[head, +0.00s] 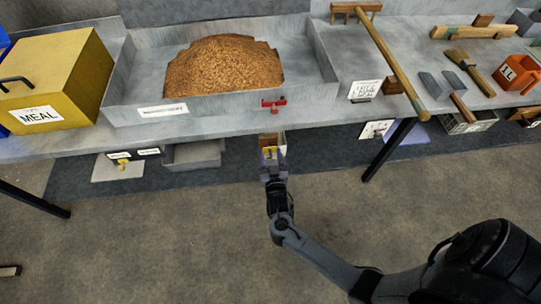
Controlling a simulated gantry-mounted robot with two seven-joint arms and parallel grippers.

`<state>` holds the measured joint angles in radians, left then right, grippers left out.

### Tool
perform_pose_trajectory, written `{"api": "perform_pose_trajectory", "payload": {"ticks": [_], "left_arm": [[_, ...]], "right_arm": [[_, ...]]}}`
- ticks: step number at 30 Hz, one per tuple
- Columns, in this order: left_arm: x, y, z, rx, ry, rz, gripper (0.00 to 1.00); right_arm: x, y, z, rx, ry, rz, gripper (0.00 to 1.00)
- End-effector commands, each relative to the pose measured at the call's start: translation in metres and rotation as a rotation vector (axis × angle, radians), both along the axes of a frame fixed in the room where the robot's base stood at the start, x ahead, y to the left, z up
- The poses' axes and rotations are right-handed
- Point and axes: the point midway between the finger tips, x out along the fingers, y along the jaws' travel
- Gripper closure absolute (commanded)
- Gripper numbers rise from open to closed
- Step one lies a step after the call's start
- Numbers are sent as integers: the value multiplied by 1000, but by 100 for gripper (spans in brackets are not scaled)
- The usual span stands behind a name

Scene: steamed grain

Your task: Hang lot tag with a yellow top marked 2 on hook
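A red hook (273,104) is fixed to the front wall of the metal grain tray, near its right end. My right gripper (270,156) is in front of the table edge, below the hook and apart from it. My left gripper is not in view.
The grain tray (322,62) stands on the grey table (215,126). A yellow MEAL box (62,76) is at left. A long wooden-handled tool (390,60), a brush (470,70) and an orange container (515,76) are at right. Bins (193,154) sit below. The floor in front is clear.

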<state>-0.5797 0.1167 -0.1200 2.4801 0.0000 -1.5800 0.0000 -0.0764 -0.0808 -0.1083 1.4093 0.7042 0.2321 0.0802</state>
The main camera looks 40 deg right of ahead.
Motion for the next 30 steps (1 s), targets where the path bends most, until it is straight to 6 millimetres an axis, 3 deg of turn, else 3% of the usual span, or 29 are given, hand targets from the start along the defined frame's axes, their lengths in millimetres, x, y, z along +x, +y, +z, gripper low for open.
{"api": "perform_pose_trajectory", "payload": {"ticks": [1,6,19,30], "left_arm": [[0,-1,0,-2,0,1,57],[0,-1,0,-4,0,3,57],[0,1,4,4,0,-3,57],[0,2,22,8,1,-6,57]], "right_arm": [[0,0,0,0,0,0,39],[0,0,0,0,0,0,16],[-8,5,1,1,2,1,16],[-58,38,1,2,2,0,16]]}}
